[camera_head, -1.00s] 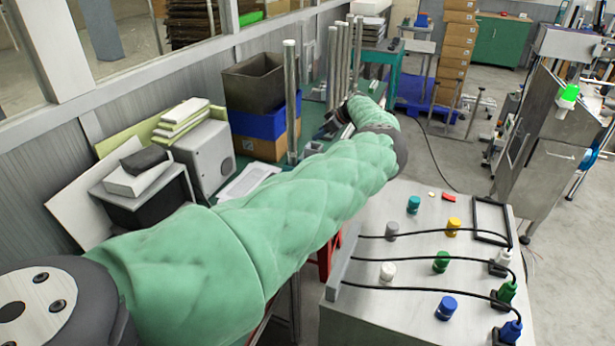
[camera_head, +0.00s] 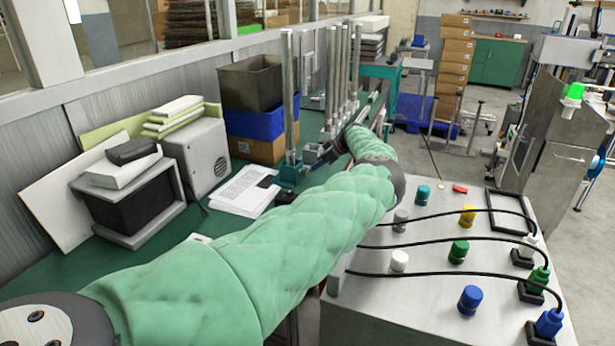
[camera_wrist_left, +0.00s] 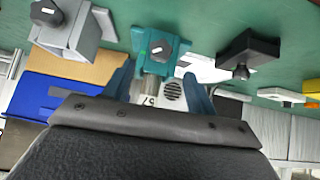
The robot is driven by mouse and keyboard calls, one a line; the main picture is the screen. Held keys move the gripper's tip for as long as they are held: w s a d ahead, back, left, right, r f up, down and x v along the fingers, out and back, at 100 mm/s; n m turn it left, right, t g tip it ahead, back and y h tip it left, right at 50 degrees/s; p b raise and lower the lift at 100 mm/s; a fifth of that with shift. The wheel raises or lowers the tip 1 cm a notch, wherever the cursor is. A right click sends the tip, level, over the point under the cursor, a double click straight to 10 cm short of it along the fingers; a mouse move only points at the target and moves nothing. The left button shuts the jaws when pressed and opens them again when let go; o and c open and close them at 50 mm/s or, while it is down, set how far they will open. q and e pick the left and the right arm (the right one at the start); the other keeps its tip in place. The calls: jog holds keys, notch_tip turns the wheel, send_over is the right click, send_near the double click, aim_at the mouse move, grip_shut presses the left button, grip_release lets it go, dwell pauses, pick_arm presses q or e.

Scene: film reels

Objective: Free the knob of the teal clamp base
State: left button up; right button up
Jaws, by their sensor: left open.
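The teal clamp base (camera_head: 288,174) stands on the green bench at the foot of a metal post (camera_head: 289,95). Whether a finger touches the base or knob I cannot tell. My right gripper is out of view.
In the wrist view a grey clamp base (camera_wrist_left: 80,38) stands left of the teal one and a black one (camera_wrist_left: 250,52) right. More posts (camera_head: 345,75) stand farther back. Bins (camera_head: 255,122), papers (camera_head: 240,192) and a metal-topped cabinet with colored knobs (camera_head: 420,285) surround my arm.

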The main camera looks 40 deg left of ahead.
aim_at(307, 170)
pick_arm(q)
jog(key=p+x, duration=0.1)
jog(key=x, duration=0.5)
jog(key=shift+a+f, duration=0.15)
jog(key=shift+s+a+f, duration=0.15)
jog(key=shift+a+f, duration=0.25)
jog(key=shift+f, duration=0.1)
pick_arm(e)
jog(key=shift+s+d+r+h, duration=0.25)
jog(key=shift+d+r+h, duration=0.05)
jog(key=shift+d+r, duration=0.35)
pick_arm(q)
jog(key=shift+c, duration=0.5)
